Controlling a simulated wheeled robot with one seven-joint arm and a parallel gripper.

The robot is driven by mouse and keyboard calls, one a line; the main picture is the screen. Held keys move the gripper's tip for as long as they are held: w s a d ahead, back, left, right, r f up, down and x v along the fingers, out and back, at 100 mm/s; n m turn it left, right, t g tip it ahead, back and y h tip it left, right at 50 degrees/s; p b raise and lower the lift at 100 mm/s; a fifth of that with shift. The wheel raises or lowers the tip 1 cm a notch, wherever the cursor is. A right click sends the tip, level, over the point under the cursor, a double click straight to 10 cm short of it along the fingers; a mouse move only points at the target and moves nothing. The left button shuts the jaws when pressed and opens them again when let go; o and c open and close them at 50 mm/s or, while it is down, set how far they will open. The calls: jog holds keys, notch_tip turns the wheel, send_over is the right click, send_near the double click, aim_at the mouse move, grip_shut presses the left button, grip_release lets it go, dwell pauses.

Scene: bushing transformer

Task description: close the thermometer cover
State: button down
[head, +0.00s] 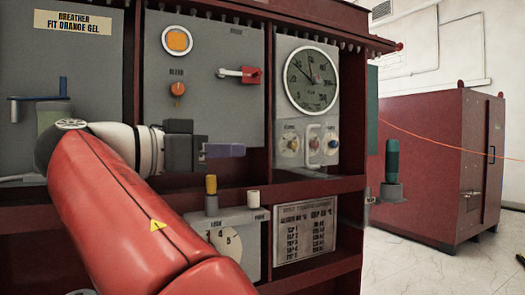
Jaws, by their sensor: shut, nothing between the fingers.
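The thermometer is a round dark dial (311,80) with a pale rim, on a grey panel right of centre in the head view.
A grey panel behind my gripper carries an orange knob (177,89) and a red handle (250,75). Below stands a grey box (232,232) with yellow and white knobs. A green-topped post (392,165) stands right of the red frame (340,272). A red cabinet (425,160) is farther right.

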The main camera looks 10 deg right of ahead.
jog(key=p+x, duration=0.1)
jog(key=x, duration=1.3)
jog(key=shift+p, duration=0.3)
jog(key=shift+f, duration=0.15)
